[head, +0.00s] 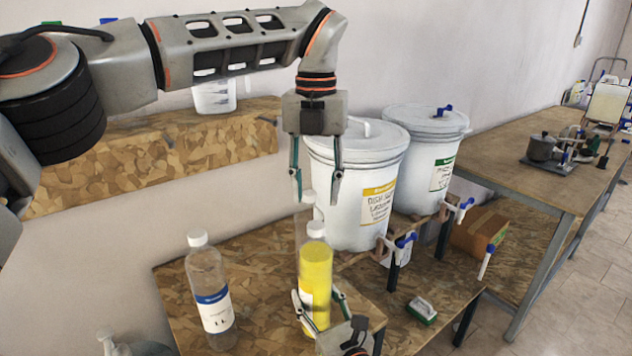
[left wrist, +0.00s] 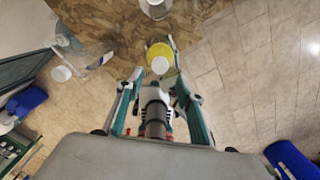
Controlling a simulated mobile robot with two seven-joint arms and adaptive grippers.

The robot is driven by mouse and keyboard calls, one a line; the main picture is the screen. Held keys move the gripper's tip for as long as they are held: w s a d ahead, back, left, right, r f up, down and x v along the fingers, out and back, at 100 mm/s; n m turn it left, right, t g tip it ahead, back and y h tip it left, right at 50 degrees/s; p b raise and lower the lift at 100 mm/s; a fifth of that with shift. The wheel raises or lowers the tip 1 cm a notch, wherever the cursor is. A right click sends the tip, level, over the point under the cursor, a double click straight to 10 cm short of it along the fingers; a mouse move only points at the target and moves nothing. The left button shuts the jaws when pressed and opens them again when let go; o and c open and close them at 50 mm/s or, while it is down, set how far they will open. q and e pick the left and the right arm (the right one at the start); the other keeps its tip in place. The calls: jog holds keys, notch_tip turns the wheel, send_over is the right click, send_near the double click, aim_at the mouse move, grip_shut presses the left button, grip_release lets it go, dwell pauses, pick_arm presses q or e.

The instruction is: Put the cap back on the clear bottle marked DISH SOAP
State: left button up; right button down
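A clear bottle of yellow liquid (head: 316,275) stands upright at the front of the low chipboard table, with a white cap (head: 316,229) at its top. My right gripper (head: 318,296) has its fingers on both sides of its lower part. Another clear bottle (head: 209,290), with a blue-banded label and white cap, stands left. Bottle lettering is unreadable.
Two white drums, one with a yellow label (head: 352,170) and one with a green label (head: 425,140), stand close right of my left gripper, taps facing forward. A brush (head: 421,309) lies on the lower board. Bare table (head: 262,260) lies between the bottles.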

aim_at(316, 224)
pick_arm(q)
jog(key=shift+f, duration=3.5)
grip_shut()
jog(key=shift+o, duration=0.7)
grip_release()
jog(key=shift+r, duration=0.1)
notch_tip(316, 224, up, 12)
